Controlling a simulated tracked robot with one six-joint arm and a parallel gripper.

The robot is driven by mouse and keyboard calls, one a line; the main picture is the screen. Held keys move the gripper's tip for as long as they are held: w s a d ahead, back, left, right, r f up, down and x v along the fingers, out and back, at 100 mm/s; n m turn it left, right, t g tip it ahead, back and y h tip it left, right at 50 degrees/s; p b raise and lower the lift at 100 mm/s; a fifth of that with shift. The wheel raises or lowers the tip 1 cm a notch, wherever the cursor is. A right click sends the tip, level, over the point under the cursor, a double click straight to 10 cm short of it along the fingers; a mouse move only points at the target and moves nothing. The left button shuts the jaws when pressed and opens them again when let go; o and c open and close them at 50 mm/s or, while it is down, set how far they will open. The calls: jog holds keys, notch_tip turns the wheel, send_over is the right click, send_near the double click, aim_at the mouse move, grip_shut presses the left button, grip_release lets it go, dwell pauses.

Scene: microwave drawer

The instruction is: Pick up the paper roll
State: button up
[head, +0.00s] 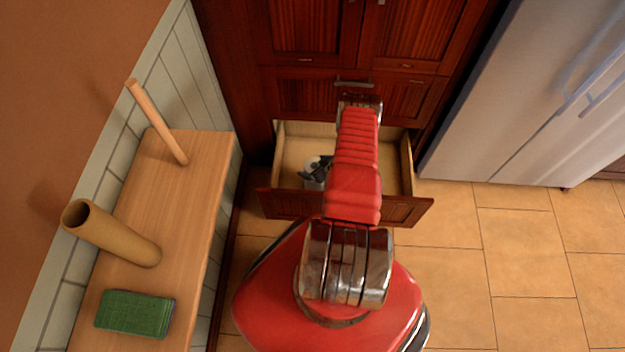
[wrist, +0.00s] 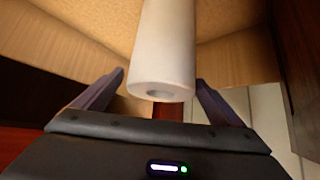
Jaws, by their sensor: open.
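A white paper roll (wrist: 165,45) fills the upper middle of the wrist view, its round end with a dark core hole facing my gripper. My gripper (wrist: 160,77) is open, with one finger on each side of the roll's near end. Gaps show between both fingers and the roll. In the head view the roll (head: 313,180) shows only as a small white patch inside the open drawer (head: 290,204). My dark gripper (head: 318,167) is beside or over it there, and my red arm hides part of the drawer.
On a wooden table (head: 205,190) at the left are a brown cardboard tube (head: 115,235), a thin wooden rod (head: 160,125) and a green sponge-like block (head: 134,313).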

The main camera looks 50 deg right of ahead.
jog(key=shift+x, duration=1.45)
jog(key=shift+c, duration=0.2)
jog(key=c, duration=1.5)
